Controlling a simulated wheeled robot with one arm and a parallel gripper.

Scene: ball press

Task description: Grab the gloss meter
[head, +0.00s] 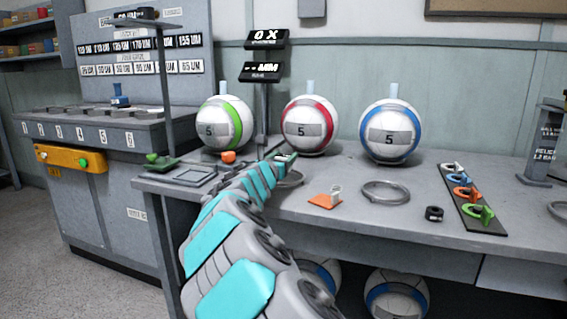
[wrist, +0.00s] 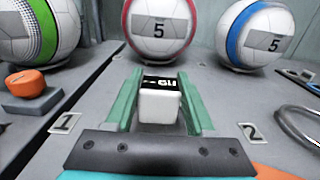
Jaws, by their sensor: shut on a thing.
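The gloss meter (wrist: 160,105) is a small white block with a black display panel on top, seen in the middle of the wrist view. My gripper (wrist: 159,78) has its two teal fingers on either side of it, shut on it. In the head view my gripper (head: 284,160) is over the bench in front of the red-banded ball, and the meter is too small and covered to make out clearly there. I cannot tell whether the meter still touches the bench.
Green (head: 226,123), red (head: 310,125) and blue (head: 390,132) banded balls stand behind on the bench. A metal ring (head: 386,191), orange pad (head: 325,201) and black rack (head: 474,213) lie to the right.

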